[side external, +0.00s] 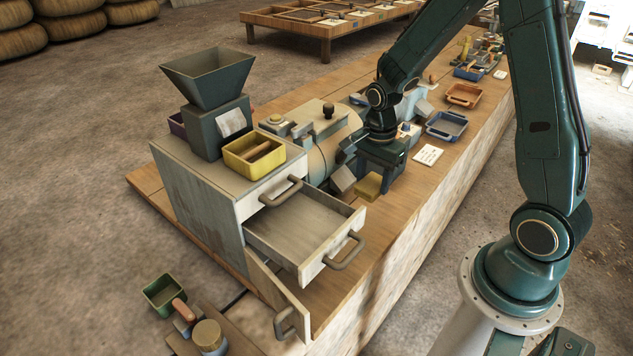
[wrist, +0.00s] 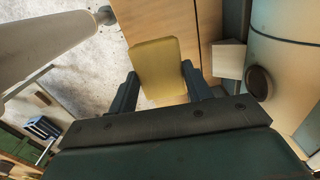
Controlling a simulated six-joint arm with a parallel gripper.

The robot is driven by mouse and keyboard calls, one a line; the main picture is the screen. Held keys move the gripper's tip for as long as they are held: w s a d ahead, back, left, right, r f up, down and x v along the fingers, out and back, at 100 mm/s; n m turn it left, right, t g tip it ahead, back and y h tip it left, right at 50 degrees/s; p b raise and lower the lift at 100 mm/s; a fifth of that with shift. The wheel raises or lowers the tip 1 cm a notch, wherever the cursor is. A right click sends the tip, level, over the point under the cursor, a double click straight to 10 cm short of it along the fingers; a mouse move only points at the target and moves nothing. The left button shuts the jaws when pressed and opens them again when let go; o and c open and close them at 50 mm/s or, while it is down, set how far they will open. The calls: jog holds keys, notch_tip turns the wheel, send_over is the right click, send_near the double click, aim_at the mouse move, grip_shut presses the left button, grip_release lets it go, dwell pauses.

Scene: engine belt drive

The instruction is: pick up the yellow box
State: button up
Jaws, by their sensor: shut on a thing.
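The yellow box (side external: 369,186) is a small plain block at the bench, below my gripper in the side view. In the wrist view the yellow box (wrist: 158,68) sits between the two dark fingers. My gripper (side external: 374,176) points down beside the round machine, and its fingers (wrist: 158,88) are shut on the box. The side view does not clearly show whether the box touches the bench top. The box's lower end is partly hidden by the gripper in the wrist view.
An open drawer (side external: 305,222) juts from the cabinet (side external: 196,215) left of my gripper. A yellow bin (side external: 254,167) stands on the cabinet. The cylindrical machine (side external: 331,150) is close behind. A white card (side external: 428,155) and blue tray (side external: 446,128) lie to the right. The bench front is clear.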

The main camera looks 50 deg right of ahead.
aim_at(372, 182)
notch_tip(372, 182, up, 7)
jog(key=shift+r, duration=0.15)
dwell(0.9)
